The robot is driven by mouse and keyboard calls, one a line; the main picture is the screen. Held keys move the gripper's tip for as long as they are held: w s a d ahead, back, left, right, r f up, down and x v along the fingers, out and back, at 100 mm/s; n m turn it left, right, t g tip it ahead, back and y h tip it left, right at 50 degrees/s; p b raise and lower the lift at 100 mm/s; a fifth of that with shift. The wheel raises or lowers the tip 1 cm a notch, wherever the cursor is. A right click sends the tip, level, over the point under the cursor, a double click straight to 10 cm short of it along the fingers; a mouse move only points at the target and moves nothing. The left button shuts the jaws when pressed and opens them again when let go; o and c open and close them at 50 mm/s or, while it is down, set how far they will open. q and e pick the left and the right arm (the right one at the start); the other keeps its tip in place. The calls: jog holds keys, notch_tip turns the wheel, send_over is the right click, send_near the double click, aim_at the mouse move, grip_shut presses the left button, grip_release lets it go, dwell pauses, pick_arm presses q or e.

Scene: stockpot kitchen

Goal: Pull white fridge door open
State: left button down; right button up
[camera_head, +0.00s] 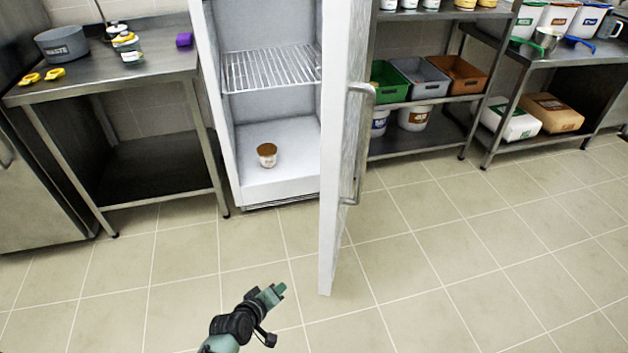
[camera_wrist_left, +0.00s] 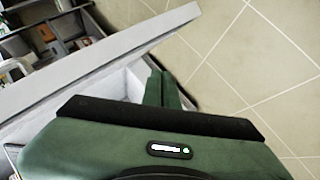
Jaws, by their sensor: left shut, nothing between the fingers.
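The white fridge (camera_head: 226,110) stands open in the head view, with its inside in plain sight. Its white door (camera_head: 334,140) is swung out toward me on the right side, standing edge-on. The long metal door handle (camera_head: 360,140) is on the door's right-hand face. My left gripper (camera_head: 273,294) is shut and empty, low in front of the fridge and left of the door's near bottom corner, apart from the door in the head view. In the left wrist view the shut fingers (camera_wrist_left: 162,88) appear in front of the white door (camera_wrist_left: 110,55). My right gripper is not in view.
A wire shelf (camera_head: 270,68) and a small brown-lidded tub (camera_head: 267,155) are inside the fridge. A steel table (camera_head: 110,75) stands to the left. Steel shelving with bins (camera_head: 459,75) stands to the right. The tiled floor in front (camera_head: 450,270) is clear.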

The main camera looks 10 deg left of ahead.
pick_arm(q)
jog(key=w+a+r+n+t+h+b, duration=0.1)
jog(key=w+r+n+t+b, duration=0.25)
jog(key=r, duration=1.05)
jog(key=w+r+n+t+h+b, duration=0.1)
jog(key=w+r+n+t, duration=0.4)
jog(key=r, duration=0.9)
jog(key=w+d+m, duration=0.1)
jog(key=w+d, duration=0.2)
jog(key=w, duration=0.2)
jog(key=w+d+m+g, duration=0.1)
jog(key=w+d, duration=0.1)
jog(key=w, duration=0.3)
jog(key=shift+w+d, duration=0.3)
jog(key=shift+d, duration=0.1)
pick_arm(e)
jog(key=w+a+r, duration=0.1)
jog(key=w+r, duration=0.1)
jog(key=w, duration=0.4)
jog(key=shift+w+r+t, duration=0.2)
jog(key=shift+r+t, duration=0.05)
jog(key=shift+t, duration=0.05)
pick_arm(q)
jog(key=shift+f+m, duration=0.1)
jog(key=shift+m, duration=0.15)
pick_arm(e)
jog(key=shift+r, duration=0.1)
